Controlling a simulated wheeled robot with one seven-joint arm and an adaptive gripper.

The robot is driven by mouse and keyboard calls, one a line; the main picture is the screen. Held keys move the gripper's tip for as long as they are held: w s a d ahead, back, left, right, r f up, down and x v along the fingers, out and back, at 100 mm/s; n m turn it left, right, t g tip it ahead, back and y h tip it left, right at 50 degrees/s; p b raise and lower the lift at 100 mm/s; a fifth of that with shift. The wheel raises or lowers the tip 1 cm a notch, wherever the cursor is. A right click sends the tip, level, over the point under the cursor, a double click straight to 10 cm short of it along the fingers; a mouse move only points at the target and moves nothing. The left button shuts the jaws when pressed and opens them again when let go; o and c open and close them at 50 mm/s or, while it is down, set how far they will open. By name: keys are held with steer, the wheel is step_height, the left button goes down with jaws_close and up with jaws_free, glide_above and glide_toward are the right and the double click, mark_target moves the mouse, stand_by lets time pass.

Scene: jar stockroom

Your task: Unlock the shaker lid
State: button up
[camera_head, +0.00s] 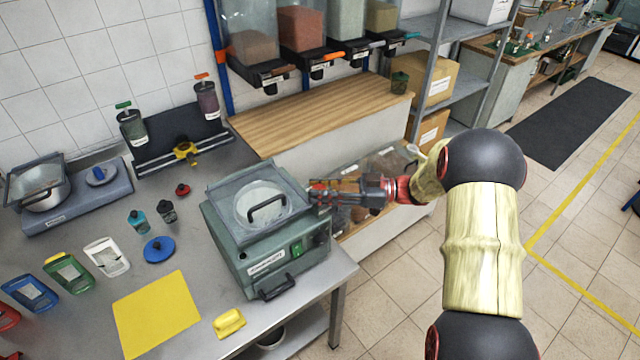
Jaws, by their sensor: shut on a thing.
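The shaker (268,262) is a grey-green box near the table's right end, with a green switch and a black front handle. Its lid (234,222) lies closed on top, with a grey frame, a round clear window and a black handle (267,208). My gripper (316,191) comes in from the right and is shut at the lid's right edge, on what seems to be the lid latch. The jaws cover this part, so its shape and position cannot be made out.
Two small bottles (167,211) stand behind these. A wooden counter (290,118) with dispensers stands behind. Open floor (385,285) is at right.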

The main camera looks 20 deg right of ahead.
steer(key=shift+r+n+g+y+p, duration=0.15)
steer(key=shift+n+g+y+p, duration=0.15)
steer(key=shift+n+g, duration=0.45)
steer(key=shift+g, duration=0.45)
steer(key=o, duration=1.2)
steer(key=shift+c, duration=0.2)
steer(key=shift+a, duration=0.1)
steer(key=s+d, duration=0.2)
steer(key=d, duration=1)
